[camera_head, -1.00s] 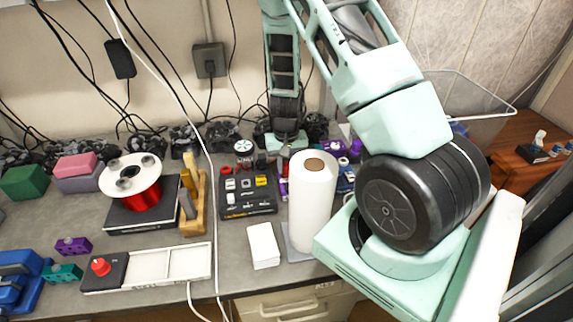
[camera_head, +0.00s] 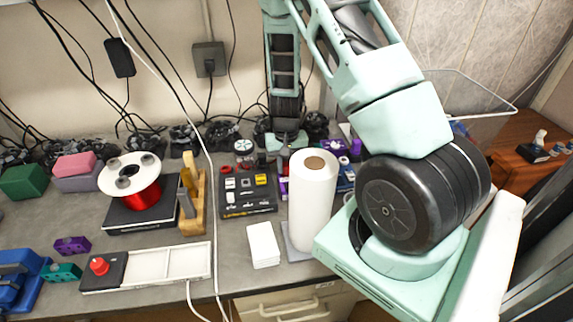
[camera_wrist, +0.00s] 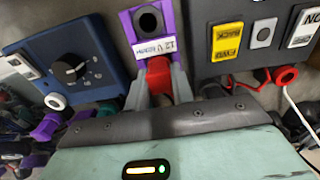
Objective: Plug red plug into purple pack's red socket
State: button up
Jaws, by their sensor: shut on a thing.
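In the wrist view, my gripper (camera_wrist: 163,84) is shut on the red plug (camera_wrist: 158,72), with a grey finger on each side of it. The purple pack (camera_wrist: 136,50) lies straight ahead of the fingers, with a white label and a round black opening. The red plug is at the label end of the pack; I cannot tell whether it touches or is inside. No red socket shows clearly; the plug and fingers may cover it. In the head view, my gripper (camera_head: 287,140) is low over the back of the bench, its fingertips partly hidden behind the paper roll (camera_head: 313,205).
A blue box with a black dial (camera_wrist: 72,70) is left of the pack. A dark switch panel (camera_wrist: 225,62) is close on the right, with a red ring (camera_wrist: 287,76) and wires near its edge. White cards (camera_head: 263,245) lie at the bench front.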

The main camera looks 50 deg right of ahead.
jog(key=shift+f, duration=0.1)
jog(key=o, duration=1)
notch_tip(320, 180, up, 18)
jog(key=b, duration=0.1)
jog(key=shift+f+b, duration=0.25)
jog(key=shift+b, duration=0.15)
